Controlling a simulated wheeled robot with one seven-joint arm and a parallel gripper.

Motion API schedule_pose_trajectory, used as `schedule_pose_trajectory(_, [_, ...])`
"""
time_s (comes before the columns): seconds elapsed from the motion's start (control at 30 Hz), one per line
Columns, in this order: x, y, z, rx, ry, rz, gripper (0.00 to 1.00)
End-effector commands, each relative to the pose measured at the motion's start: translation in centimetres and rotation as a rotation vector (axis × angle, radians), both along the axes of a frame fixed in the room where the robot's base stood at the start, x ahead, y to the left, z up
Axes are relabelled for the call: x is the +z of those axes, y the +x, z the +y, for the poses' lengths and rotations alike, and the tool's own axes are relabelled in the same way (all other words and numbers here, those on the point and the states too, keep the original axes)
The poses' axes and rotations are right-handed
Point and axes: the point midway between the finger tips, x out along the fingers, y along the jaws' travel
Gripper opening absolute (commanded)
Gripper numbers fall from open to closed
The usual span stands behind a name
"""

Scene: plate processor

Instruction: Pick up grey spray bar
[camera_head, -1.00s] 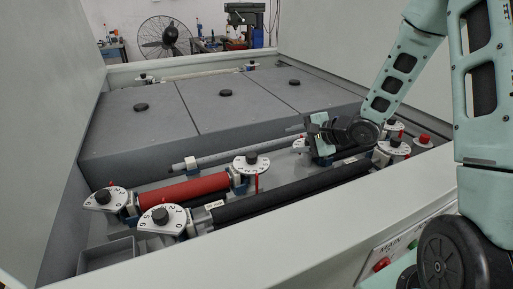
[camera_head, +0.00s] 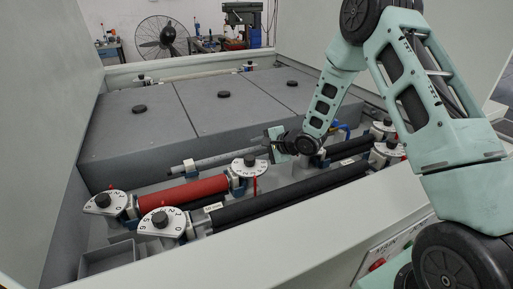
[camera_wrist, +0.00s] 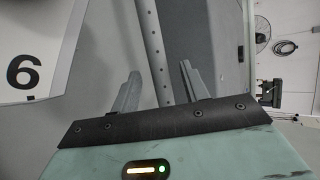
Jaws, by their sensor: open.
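The grey spray bar (camera_head: 218,160) is a thin grey tube lying along the front of the grey covers, behind the red roller. A white clip sits near its left end. My gripper (camera_head: 270,145) is at its right part in the head view. In the wrist view the spray bar (camera_wrist: 155,45) shows as a grey tube with a row of small holes, running between and beyond the two fingers of my gripper (camera_wrist: 158,85). The fingers are apart and nothing is clamped. The bar's right end is hidden behind my gripper and arm in the head view.
A red roller (camera_head: 185,193) and black rollers (camera_head: 290,197) with white numbered dials (camera_head: 160,221) lie in front of the bar. Grey covers (camera_head: 140,133) rise just behind it. A white plate marked 6 (camera_wrist: 25,70) is close at the wrist view's left.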

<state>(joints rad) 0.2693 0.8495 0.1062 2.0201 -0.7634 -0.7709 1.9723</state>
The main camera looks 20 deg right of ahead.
Motion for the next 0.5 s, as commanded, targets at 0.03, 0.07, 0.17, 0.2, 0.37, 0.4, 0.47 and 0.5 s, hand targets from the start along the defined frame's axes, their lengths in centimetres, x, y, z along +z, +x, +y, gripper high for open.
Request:
schedule_pose_trajectory(0.03, [-0.14,0.26,0.15,0.001,0.000,0.000,0.45])
schedule_pose_trajectory(0.07, [-0.20,0.34,0.17,0.000,0.000,0.000,0.45])
schedule_pose_trajectory(0.17, [-0.27,0.41,0.18,0.000,0.000,0.000,0.45])
schedule_pose_trajectory(0.2, [-0.27,0.39,0.18,0.000,0.000,0.000,0.45])
schedule_pose_trajectory(0.37, [-0.27,0.38,0.18,0.000,0.000,0.000,0.23])
schedule_pose_trajectory(0.4, [-0.27,0.38,0.18,0.000,0.000,0.000,0.12])
schedule_pose_trajectory(0.47, [-0.26,0.37,0.19,0.000,0.000,0.000,0.00])
schedule_pose_trajectory(0.5, [-0.26,0.37,0.19,0.000,0.000,0.000,0.00])
